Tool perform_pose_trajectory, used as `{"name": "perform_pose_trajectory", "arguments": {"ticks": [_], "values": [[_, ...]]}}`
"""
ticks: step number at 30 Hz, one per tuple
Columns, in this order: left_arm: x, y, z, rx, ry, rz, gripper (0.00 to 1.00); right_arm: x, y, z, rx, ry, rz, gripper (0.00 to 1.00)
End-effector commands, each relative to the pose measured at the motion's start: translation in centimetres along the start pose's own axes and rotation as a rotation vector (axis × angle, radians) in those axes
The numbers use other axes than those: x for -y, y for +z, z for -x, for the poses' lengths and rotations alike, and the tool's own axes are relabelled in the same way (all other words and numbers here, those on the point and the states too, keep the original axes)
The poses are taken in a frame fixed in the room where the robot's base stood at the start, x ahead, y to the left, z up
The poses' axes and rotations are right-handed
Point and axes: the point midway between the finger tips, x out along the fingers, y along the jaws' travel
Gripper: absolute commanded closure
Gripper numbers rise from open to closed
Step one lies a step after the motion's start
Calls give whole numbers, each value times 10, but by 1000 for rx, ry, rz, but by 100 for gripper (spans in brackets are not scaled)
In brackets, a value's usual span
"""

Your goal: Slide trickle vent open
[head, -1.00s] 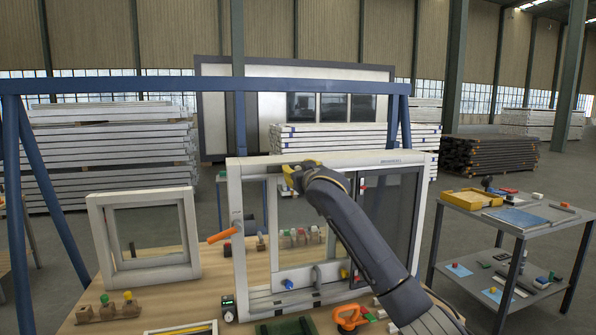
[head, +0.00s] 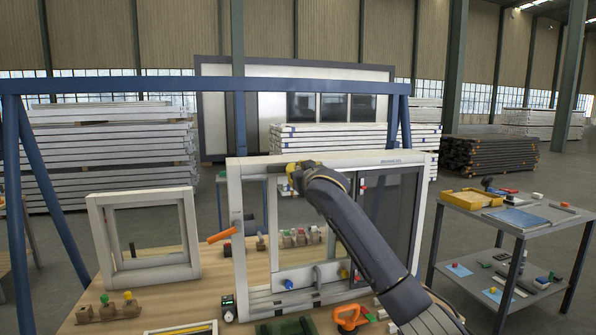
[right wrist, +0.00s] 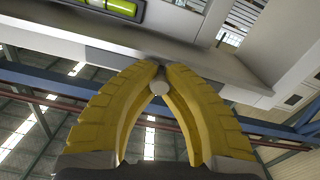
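The white window frame (head: 238,225) stands upright on the wooden bench. My right gripper (head: 292,180) is at the inner side of its top rail, left of the middle, beside a dark strip (head: 270,168) that looks like the trickle vent. In the right wrist view, the two yellow fingers (right wrist: 163,70) arch together, their tips closed around a small pale round knob (right wrist: 159,87) under the rail. The arm and gripper hide part of the vent in the head view. My left gripper is not in view.
A smaller white frame (head: 150,272) stands at the left of the bench. An orange clamp (head: 350,319) and small parts lie at the front. A grey side cart (head: 520,226) is at the right.

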Motion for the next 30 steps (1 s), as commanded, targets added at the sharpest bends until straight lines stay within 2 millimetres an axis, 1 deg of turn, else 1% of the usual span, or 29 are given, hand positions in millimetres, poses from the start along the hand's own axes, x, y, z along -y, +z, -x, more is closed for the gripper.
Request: {"name": "perform_pose_trajectory", "arguments": {"ticks": [9,11,18,26,27,30], "values": [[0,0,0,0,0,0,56,-1,1,0,1,0,0,100],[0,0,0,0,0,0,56,-6,2,0,2,1,0,100],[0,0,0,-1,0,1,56,-44,10,0,3,4,1,100],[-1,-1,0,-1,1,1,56,-47,10,0,3,5,0,100],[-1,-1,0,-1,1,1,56,-47,10,0,3,6,1,92],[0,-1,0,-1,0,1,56,-47,10,0,3,5,1,81]]}}
